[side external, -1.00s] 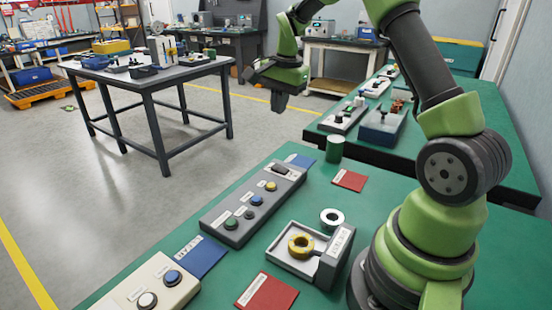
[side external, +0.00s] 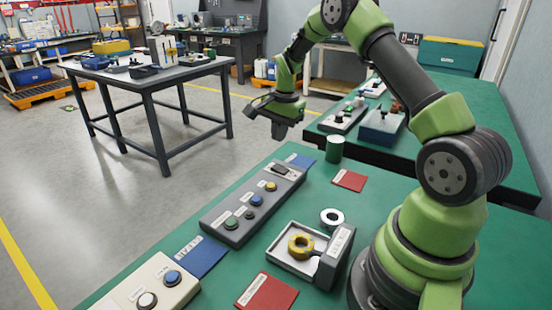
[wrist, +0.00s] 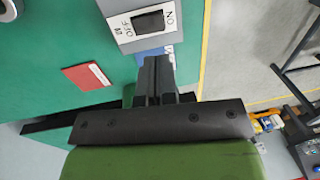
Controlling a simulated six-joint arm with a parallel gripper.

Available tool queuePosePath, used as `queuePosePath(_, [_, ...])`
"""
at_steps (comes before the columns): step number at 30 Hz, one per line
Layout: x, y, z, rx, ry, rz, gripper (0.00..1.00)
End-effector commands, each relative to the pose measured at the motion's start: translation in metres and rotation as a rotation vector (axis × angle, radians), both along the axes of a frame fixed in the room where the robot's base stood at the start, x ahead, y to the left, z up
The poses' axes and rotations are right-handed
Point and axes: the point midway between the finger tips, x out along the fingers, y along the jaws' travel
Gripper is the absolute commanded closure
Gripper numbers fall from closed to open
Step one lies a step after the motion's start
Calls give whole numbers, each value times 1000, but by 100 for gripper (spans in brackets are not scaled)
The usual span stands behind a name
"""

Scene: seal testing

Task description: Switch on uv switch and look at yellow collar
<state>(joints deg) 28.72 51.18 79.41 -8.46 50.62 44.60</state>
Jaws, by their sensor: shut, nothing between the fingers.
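A grey control panel (side external: 252,205) lies on the green table, with several round buttons and a black rocker switch (side external: 283,168) at its far end. In the wrist view the rocker (wrist: 149,22) sits between ON and OFF lettering; its pressed side is unclear, and I cannot read a UV label. The yellow collar (side external: 301,246) rests in a pale open tray (side external: 276,253) beside a labelled grey block (side external: 336,258). My gripper (side external: 279,132) is shut and empty, above and beyond the panel's far end. Its fingertips (wrist: 157,62) show just below the rocker in the wrist view.
A metal ring (side external: 332,217) lies behind the tray. A pale button box (side external: 150,291), blue card (side external: 198,255) and red card (side external: 266,292) are nearer the camera.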

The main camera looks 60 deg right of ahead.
Motion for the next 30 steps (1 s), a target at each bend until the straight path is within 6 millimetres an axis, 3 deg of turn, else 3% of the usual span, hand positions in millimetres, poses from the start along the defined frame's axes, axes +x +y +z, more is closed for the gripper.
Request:
queuePosePath(6, [5, 1, -46, 2, 3, 0, 100])
queuePosePath(12, [9, 0, -72, 0, 0, 0, 100])
queuePosePath(30, [11, 0, -84, 0, -1, 0, 100])
